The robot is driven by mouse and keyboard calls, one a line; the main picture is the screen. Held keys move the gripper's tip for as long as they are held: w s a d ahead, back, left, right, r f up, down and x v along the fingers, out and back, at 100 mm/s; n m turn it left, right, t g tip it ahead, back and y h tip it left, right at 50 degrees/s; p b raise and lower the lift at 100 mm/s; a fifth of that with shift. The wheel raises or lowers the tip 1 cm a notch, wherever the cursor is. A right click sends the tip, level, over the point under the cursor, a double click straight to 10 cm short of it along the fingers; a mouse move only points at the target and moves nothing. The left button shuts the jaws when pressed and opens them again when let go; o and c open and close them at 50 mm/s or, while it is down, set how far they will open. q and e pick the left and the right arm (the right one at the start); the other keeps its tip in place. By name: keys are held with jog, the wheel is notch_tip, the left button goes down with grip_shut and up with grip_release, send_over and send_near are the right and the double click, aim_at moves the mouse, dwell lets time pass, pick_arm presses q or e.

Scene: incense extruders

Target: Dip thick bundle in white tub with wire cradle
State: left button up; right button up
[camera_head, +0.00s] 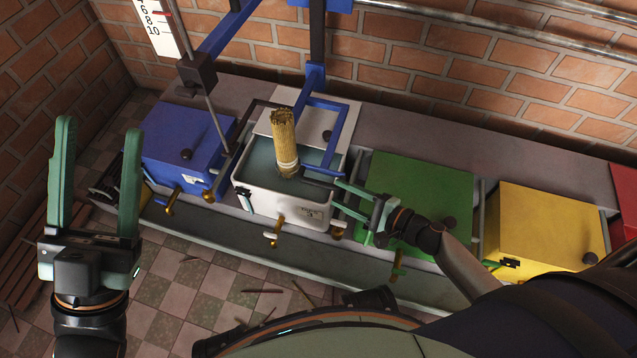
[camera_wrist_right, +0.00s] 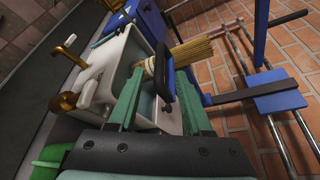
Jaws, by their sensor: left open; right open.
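The thick bundle (camera_head: 284,130) of tan sticks stands nearly upright over the white tub (camera_head: 290,207), with a pale band near its lower end. Its lower end is at or in the grey-blue liquid; I cannot tell how deep. It also shows in the right wrist view (camera_wrist_right: 193,52). A dark loop handle (camera_wrist_right: 167,80), perhaps part of the wire cradle, is beside the bundle; the cradle's full shape is unclear. My right gripper (camera_head: 337,195) is open at the tub's right rim, its fingertips close to the handle. My left gripper (camera_head: 98,125) is open and empty, far left of the tub.
A blue lidded tub (camera_head: 185,140) stands left of the white one; green (camera_head: 420,190) and yellow (camera_head: 550,225) ones stand right. A blue frame (camera_head: 316,75) rises behind the white tub. Brass taps (camera_head: 277,230) stick out in front. Thin sticks lie on the tiled floor.

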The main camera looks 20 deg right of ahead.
aim_at(325, 187)
jog(key=b+x, duration=0.1)
jog(key=x, duration=0.6)
jog(key=shift+w+a+f, duration=0.15)
jog(key=shift+w+a, duration=0.1)
jog(key=shift+w, duration=0.05)
jog(key=shift+c, duration=0.2)
grip_shut()
dwell(0.9)
